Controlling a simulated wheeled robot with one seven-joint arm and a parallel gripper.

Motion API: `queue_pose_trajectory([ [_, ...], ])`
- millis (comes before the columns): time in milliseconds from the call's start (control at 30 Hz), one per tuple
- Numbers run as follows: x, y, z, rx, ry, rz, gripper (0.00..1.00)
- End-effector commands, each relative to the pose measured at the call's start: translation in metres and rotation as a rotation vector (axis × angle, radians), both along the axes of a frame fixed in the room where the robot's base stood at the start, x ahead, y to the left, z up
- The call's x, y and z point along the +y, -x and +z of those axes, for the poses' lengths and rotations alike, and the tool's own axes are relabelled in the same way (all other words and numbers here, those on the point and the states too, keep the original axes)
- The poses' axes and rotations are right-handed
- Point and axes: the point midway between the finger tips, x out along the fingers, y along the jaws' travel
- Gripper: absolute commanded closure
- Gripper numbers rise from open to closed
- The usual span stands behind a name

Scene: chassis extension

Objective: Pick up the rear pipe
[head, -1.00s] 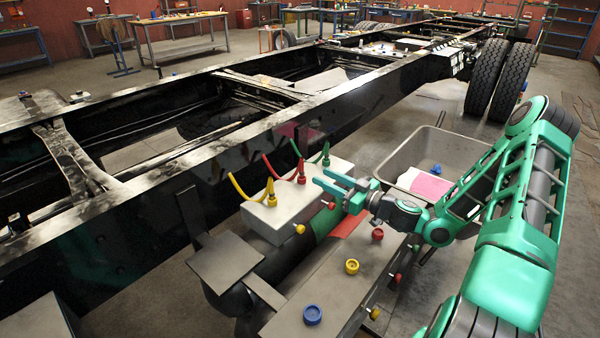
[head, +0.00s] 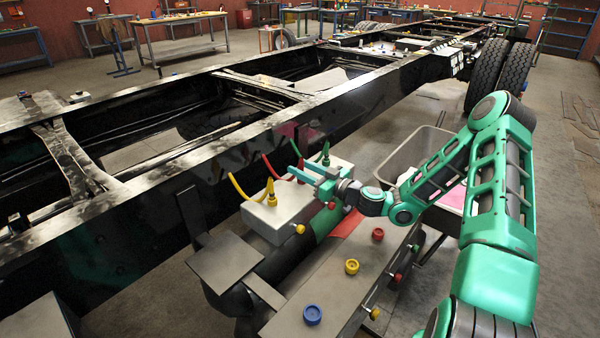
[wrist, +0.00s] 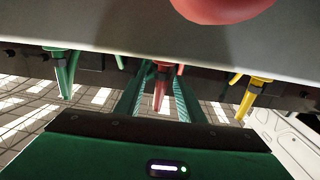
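Three coloured pipes with matching fittings stand in a row on a grey box (head: 262,222) beside the chassis: yellow (head: 271,193), red (head: 268,167) and green (head: 325,158). The frames do not tell which one is called rear. My gripper (head: 298,172) is over the box at the middle, red pipe and hides its fitting in the head view. In the wrist view, the red fitting (wrist: 161,88) shows between my two teal fingers, which are apart. Contact cannot be told. The green fitting (wrist: 64,75) and the yellow fitting (wrist: 251,97) stand to either side, outside the fingers.
The black chassis rail (head: 130,215) runs close behind the box. A grey ledge in front carries a blue cap (head: 312,315), a yellow cap (head: 352,267) and a red cap (head: 378,234). A grey bin (head: 420,150) is partly behind my arm. Tyres (head: 487,75) stand farther back.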

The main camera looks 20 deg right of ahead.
Motion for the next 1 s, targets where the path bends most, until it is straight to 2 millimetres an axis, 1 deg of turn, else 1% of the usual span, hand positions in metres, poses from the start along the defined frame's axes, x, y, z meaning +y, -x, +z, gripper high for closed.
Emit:
queue_pose_trajectory([
  [100, 0.000, 0.000, 0.000, 0.000, 0.000, 0.000, 0.65],
  [133, 0.000, 0.000, 0.000, 0.000, 0.000, 0.000, 0.69],
  [167, 0.000, 0.000, 0.000, 0.000, 0.000, 0.000, 0.77],
  [200, 0.000, 0.000, 0.000, 0.000, 0.000, 0.000, 0.86],
  [267, 0.000, 0.000, 0.000, 0.000, 0.000, 0.000, 1.00],
  [567, 0.000, 0.000, 0.000, 0.000, 0.000, 0.001, 1.00],
  [733, 0.000, 0.000, 0.004, 0.000, 0.000, 0.001, 1.00],
  [867, 0.000, 0.000, 0.014, -0.003, 0.001, 0.001, 1.00],
  [1000, 0.000, 0.000, 0.030, -0.004, 0.003, 0.002, 1.00],
])
